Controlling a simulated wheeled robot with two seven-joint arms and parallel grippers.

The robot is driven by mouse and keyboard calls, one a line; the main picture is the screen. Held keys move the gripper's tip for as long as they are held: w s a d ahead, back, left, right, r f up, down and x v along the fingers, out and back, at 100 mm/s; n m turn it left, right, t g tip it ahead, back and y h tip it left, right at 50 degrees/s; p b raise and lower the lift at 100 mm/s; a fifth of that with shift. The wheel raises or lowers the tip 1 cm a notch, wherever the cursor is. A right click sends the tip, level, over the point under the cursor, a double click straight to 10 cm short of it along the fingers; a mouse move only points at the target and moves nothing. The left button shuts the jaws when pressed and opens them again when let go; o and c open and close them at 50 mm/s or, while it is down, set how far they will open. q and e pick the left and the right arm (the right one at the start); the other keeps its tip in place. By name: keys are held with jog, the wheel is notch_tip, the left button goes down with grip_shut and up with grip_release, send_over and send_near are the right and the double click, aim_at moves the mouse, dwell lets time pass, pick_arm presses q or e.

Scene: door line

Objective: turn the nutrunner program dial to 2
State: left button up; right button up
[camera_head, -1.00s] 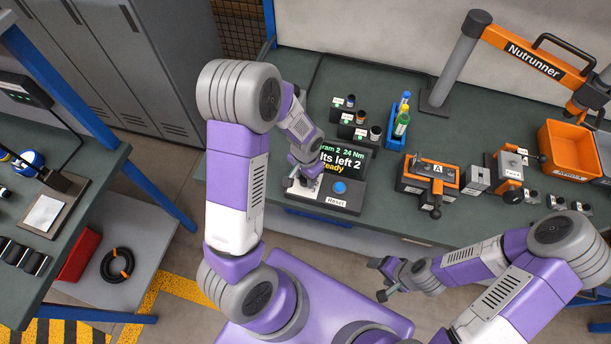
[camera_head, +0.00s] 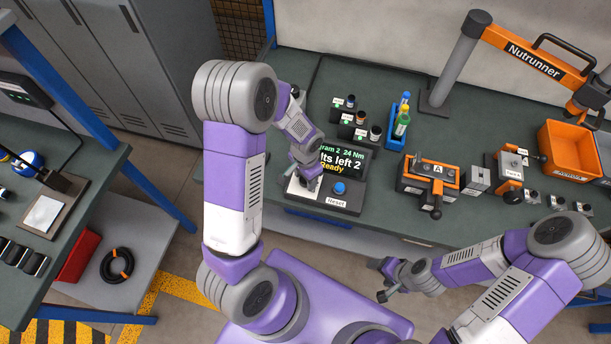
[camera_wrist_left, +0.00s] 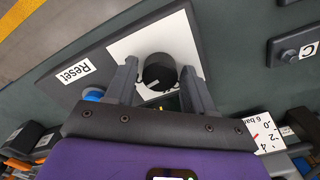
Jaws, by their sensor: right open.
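The program dial (camera_wrist_left: 159,72) is a black round knob with a light pointer mark, on a white plate (camera_wrist_left: 125,47) of the nutrunner controller (camera_head: 350,195). My left gripper (camera_wrist_left: 160,72) is open, with one finger on each side of the dial and small gaps visible; whether the tips are above or around it is unclear. In the head view my left gripper (camera_head: 311,184) hides the dial. The controller screen (camera_head: 342,160) reads "...ram 2 24 Nm", "...lts left 2" and "Ready", partly hidden by my wrist. My right gripper (camera_head: 379,280) is open and empty, before the bench.
A blue button (camera_head: 339,187) sits right of the dial, above the "Reset" label (camera_head: 336,202). Sockets (camera_head: 360,118) and a blue holder with bottles (camera_head: 398,128) stand behind. Orange fixture A (camera_head: 430,175) and an orange bin (camera_head: 570,150) are to the right.

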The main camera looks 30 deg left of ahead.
pick_arm(q)
jog(key=shift+o, duration=0.8)
notch_tip(320, 180, up, 8)
jog(key=shift+f+p, duration=0.2)
jog(key=shift+p, duration=0.5)
